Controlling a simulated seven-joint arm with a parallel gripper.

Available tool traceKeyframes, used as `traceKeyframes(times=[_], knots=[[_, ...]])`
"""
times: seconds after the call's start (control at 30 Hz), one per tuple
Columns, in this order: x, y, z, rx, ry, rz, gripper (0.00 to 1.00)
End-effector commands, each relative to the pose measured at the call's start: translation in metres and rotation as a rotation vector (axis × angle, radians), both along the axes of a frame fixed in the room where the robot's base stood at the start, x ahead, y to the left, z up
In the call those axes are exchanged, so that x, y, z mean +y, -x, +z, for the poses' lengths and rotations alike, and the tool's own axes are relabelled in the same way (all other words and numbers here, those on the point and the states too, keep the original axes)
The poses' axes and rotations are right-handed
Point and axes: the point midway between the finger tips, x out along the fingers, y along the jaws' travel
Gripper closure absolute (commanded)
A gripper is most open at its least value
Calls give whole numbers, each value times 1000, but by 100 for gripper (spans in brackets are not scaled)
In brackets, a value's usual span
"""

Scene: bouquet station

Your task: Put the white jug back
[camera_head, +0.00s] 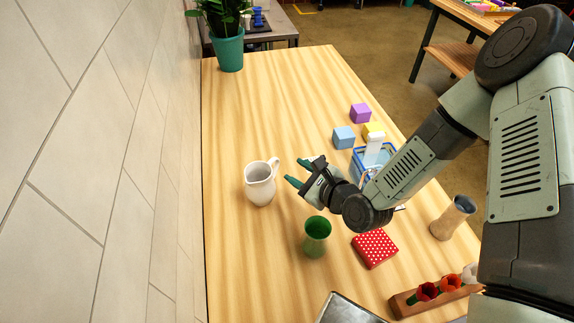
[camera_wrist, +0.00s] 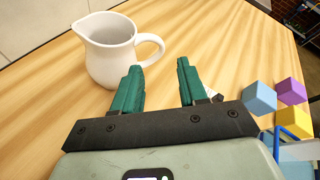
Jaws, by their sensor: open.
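The white jug (camera_head: 260,185) stands upright on the wooden table, left of my gripper, with its handle toward the gripper. It also shows in the wrist view (camera_wrist: 108,52), just beyond the fingers, its handle at the right. My gripper (camera_head: 297,172) is open, its two green fingers pointing left toward the jug's handle. In the wrist view the gap between the fingers (camera_wrist: 158,75) is empty. The left finger overlaps the jug's lower right side in that picture; I cannot tell whether they touch.
A green cup (camera_head: 316,233) and a red dotted napkin (camera_head: 375,248) are nearer the front. A blue basket (camera_head: 366,166) and blue (camera_head: 343,137), purple (camera_head: 360,113) and yellow cubes (camera_head: 373,131) lie right. A wooden vase (camera_head: 453,218) and flower rack (camera_head: 412,304) are front right. A tiled wall borders the left.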

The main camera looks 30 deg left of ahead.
Motion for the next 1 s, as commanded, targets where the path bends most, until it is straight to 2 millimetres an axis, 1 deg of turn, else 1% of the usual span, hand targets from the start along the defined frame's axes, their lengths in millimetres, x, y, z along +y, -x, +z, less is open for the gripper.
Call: traceKeyframes(times=[0.03, 0.2, 0.33, 0.53, 0.67, 0.77, 0.83, 0.87, 0.9, 0.97, 1.0], knots=[[-10, 2, 3, 1, 0, -4, 58], [-28, 9, 11, 0, 1, -1, 58], [-34, 12, 13, 0, 0, -1, 58], [-34, 12, 14, -1, 0, 0, 58], [-38, 7, 16, -41, 43, 14, 58], [-51, -8, 23, -145, 162, 53, 58], [-68, -24, 33, -261, 304, 98, 58], [-78, -31, 40, -315, 373, 120, 58], [-91, -41, 49, -383, 471, 151, 58], [-113, -53, 64, -473, 614, 196, 58], [-128, -60, 76, -527, 706, 225, 58]])
